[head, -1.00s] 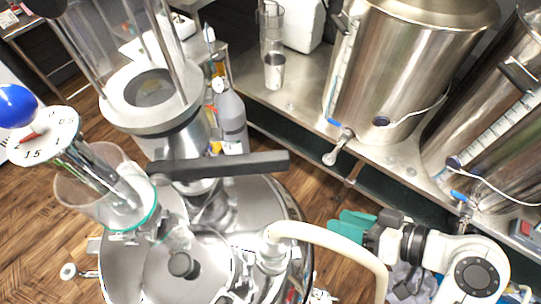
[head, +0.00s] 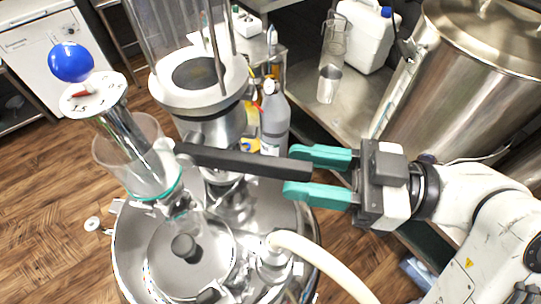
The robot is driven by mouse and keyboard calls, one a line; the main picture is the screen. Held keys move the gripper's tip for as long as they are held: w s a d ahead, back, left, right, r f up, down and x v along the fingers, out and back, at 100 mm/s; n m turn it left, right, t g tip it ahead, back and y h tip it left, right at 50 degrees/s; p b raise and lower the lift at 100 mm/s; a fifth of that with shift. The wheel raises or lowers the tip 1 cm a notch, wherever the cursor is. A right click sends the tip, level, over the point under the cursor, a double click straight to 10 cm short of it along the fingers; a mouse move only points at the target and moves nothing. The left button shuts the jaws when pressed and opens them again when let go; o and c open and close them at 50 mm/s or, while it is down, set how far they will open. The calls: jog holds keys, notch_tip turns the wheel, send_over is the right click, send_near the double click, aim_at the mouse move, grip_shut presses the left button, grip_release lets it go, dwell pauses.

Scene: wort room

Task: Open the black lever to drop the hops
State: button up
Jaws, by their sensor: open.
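The black lever (head: 240,162) is a long flat bar in the middle of the head view. It extends to the right from the valve under the white-collared clear hopper (head: 200,82), above the steel vessel. My gripper (head: 303,174) is open, with its two green fingers pointing left. The lever's free right end lies between the fingertips, one finger above it and one below it in the picture. Whether either finger touches the lever cannot be told. No hops can be made out.
A steel vessel (head: 135,262) with a lid stands below the lever, with a cream hose (head: 325,262) arching from it. A spray bottle (head: 275,118) is behind the lever. A large steel kettle (head: 465,75) stands right.

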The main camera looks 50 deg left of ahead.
aim_at(270, 167)
jog(key=shift+p+x, duration=0.4)
jog(key=shift+x, duration=2.1)
jog(key=shift+c, duration=0.4)
jog(key=shift+w, duration=0.1)
grip_shut()
